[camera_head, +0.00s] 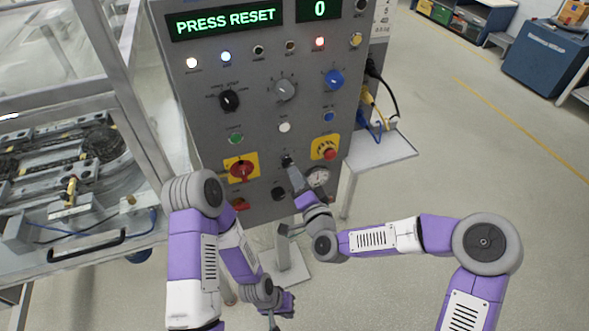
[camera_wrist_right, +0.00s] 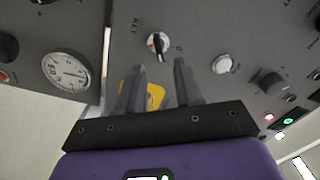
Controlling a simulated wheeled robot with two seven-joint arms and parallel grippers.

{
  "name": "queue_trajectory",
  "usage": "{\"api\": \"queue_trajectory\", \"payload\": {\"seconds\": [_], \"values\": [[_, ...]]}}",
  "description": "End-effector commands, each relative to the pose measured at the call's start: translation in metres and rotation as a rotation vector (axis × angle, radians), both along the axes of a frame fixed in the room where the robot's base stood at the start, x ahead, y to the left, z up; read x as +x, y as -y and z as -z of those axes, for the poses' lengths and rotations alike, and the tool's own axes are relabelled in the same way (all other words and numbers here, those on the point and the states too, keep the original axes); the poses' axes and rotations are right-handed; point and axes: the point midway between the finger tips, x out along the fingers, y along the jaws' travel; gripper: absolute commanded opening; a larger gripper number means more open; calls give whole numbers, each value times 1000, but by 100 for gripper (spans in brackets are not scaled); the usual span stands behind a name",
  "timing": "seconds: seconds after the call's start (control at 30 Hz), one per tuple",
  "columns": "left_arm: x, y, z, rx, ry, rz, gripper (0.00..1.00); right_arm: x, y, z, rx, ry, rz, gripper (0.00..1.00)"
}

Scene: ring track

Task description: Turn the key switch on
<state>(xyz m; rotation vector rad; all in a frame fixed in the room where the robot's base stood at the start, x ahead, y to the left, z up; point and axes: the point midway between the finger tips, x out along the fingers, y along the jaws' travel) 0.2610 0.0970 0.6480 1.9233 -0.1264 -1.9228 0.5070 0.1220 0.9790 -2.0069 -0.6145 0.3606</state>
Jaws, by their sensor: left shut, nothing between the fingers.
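The key switch (camera_wrist_right: 157,44) shows in the right wrist view as a round silver collar with a black key bow, beside the printed word KEY. It sits on the grey control panel (camera_head: 262,121). My right gripper (camera_wrist_right: 158,78) is open, with its two fingers apart and nothing between them. The switch lies just past the fingertips, about midway between them; I cannot tell whether they touch it. In the head view my right gripper (camera_head: 289,163) is at the lower middle of the panel and largely hides the switch. My left gripper (camera_head: 273,319) is low at the bottom, shut and empty, away from the panel.
Close around the switch are a pressure gauge (camera_head: 318,178), a red rotary switch on yellow (camera_head: 242,170) and a red button on yellow (camera_head: 326,149). The display (camera_head: 225,20) reads PRESS RESET. A fenced track (camera_head: 70,160) stands left; a small side shelf (camera_head: 385,151) is right.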

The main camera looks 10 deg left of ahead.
Motion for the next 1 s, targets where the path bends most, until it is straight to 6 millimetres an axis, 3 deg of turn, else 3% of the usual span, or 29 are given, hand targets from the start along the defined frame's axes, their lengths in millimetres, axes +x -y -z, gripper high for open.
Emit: {"api": "queue_trajectory", "payload": {"seconds": [0.23, 0.83, 0.93, 1.0], "values": [[0, 0, -2, 0, 0, 0, 0, -22, 15, 0, 0, -1, 0, 35], [0, 0, -2, 0, 0, 0, 0, -24, 17, 2, -4, -4, -1, 35], [0, 0, -2, 0, 0, 0, 0, -25, 22, 20, -46, -38, -9, 35], [0, 0, -2, 0, 0, 0, 0, -28, 30, 49, -109, -94, -22, 35]]}}
